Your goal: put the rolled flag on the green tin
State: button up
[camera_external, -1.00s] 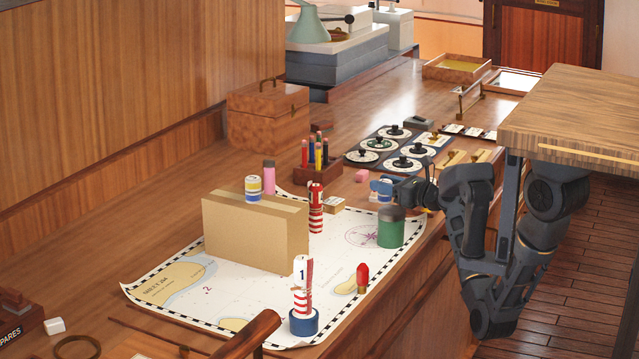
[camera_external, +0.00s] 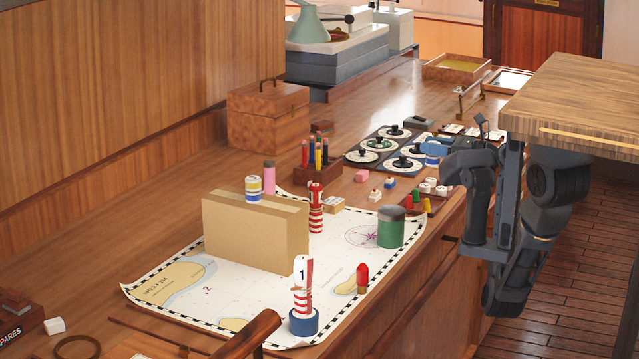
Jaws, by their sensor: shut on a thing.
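The green tin (camera_external: 391,229) with a grey lid stands upright near the chart's right edge, with nothing on top. My gripper (camera_external: 436,151) is up to the right of and behind it in the picture, near the dark instrument panel. It is shut on a small blue-and-white banded roll (camera_external: 432,160), which looks like a rolled flag; the fingers partly hide it. A similar yellow, blue and white roll (camera_external: 253,188) rests on the cardboard box (camera_external: 255,233).
Red-and-white striped pieces stand on the chart, one (camera_external: 316,210) behind and one (camera_external: 302,287) in front on a blue base (camera_external: 303,321). A red-tipped cartridge (camera_external: 362,278) stands near the tin. A small tray (camera_external: 432,202) of coloured pieces lies right of the tin.

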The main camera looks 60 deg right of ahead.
jog(key=s+a+r+n+y, duration=0.2)
jog(key=a, duration=0.3)
send_over(392, 210)
jog(key=shift+g, duration=0.3)
notch_tip(392, 210, down, 6)
jog(key=shift+f, duration=0.25)
jog(key=shift+f+b, duration=0.45)
jog(key=shift+f, duration=1.55)
jog(key=shift+f, duration=0.15)
jog(key=o, duration=1)
jog(key=shift+o, duration=0.2)
jog(key=v, duration=1.2)
jog(key=shift+d, duration=0.15)
